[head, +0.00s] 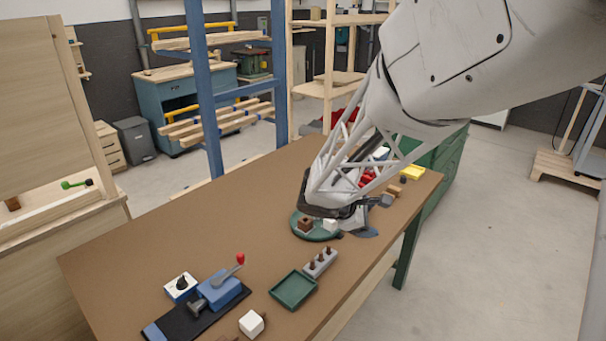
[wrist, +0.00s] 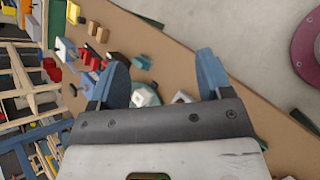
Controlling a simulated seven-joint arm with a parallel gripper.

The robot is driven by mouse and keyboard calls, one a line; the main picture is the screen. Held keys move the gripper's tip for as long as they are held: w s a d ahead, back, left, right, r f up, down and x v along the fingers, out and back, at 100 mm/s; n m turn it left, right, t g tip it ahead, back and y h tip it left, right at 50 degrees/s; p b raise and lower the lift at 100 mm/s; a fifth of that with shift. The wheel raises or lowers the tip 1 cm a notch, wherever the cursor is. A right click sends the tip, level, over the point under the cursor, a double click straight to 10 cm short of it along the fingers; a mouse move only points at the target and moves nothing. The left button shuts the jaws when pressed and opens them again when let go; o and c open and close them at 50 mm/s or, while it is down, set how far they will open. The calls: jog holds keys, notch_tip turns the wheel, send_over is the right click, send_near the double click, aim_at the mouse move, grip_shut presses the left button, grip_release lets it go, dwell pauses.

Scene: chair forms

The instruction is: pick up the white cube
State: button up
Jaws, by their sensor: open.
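One white cube (head: 252,323) stands on the brown table near its front edge, apart from other things. A second white block (head: 329,225) sits beside a brown cube (head: 305,225) on a round green plate (head: 302,233). My gripper (head: 333,212) is over this plate and partly hides it. In the wrist view, the blue fingers of my gripper (wrist: 161,75) are spread with nothing held. Two small pale pieces, one (wrist: 145,96) on the left and one (wrist: 182,97) on the right, show between and below the fingers; I cannot tell which cubes they are.
A blue lever device (head: 220,290) on a black base, a white knob box (head: 180,287), a green tray (head: 293,290) and a grey peg block (head: 320,262) stand toward the front. Several small blocks and a yellow tray (head: 412,173) crowd the far end. The left table middle is clear.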

jog(key=w+a+f+n+t+h, duration=0.1)
jog(key=w+a+f+n+t, duration=0.25)
jog(key=w+f+n, duration=0.5)
jog(key=n+t+y, duration=0.1)
jog(key=n+t, duration=0.2)
jog(key=n, duration=0.1)
send_near(328, 222)
jog(key=shift+g, duration=0.25)
jog(key=x, duration=0.4)
jog(key=shift+w+r, duration=0.15)
jog(key=shift+r, duration=0.1)
jog(key=shift+w+d, duration=0.1)
jog(key=shift+x, duration=0.9)
jog(key=shift+w+d+f, duration=0.1)
jog(key=shift+d+f, duration=0.1)
jog(key=shift+f, duration=0.2)
jog(key=shift+w, duration=0.1)
